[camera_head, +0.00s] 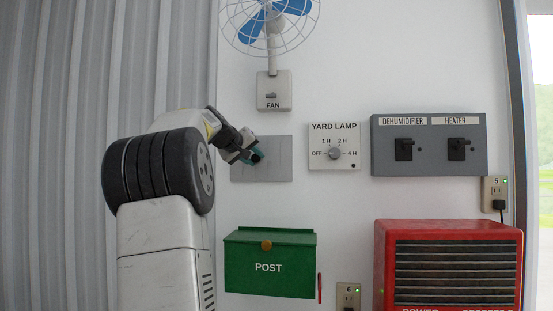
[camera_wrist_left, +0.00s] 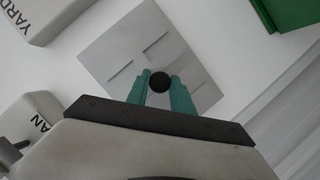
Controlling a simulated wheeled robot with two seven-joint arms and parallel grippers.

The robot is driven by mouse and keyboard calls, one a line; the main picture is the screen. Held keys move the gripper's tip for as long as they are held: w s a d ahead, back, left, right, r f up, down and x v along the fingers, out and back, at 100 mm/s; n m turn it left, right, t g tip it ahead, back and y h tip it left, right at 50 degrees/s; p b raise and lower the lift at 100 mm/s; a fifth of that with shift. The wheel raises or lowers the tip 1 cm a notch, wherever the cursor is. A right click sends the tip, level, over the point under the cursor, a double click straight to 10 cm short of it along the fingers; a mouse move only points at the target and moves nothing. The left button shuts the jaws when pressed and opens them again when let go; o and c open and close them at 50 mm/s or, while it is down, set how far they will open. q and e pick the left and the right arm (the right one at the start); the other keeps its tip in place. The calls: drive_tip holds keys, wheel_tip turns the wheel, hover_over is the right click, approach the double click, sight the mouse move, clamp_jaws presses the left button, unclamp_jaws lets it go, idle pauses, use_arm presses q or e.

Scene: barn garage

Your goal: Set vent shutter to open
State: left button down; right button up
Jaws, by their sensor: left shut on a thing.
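The vent shutter is a flat grey plate (camera_head: 278,160) on the white wall, below the fan and left of the yard lamp dial. In the left wrist view the plate (camera_wrist_left: 118,42) shows short slits and a round black knob (camera_wrist_left: 159,82). My left gripper (camera_head: 256,156) is at the plate's left part. In the wrist view its teal fingers (camera_wrist_left: 159,88) are on both sides of the knob, shut on it. The knob is mostly hidden by the gripper in the head view. My right gripper is not in view.
The yard lamp panel (camera_head: 347,147) and a grey two-switch box (camera_head: 430,160) are to the right. The fan base (camera_head: 273,92) is above. A green post box (camera_head: 245,267) and a red heater-like unit (camera_head: 385,270) are below. Bare wall lies between the plate and post box.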

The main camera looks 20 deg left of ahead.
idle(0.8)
use_arm(q)
drive_tip(key=d, duration=0.2)
drive_tip(key=shift+w+d, duration=0.3)
drive_tip(key=shift+d, duration=0.05)
drive_tip(key=shift+f, duration=0.1)
drive_tip(key=c, duration=1.1)
unclamp_jaws()
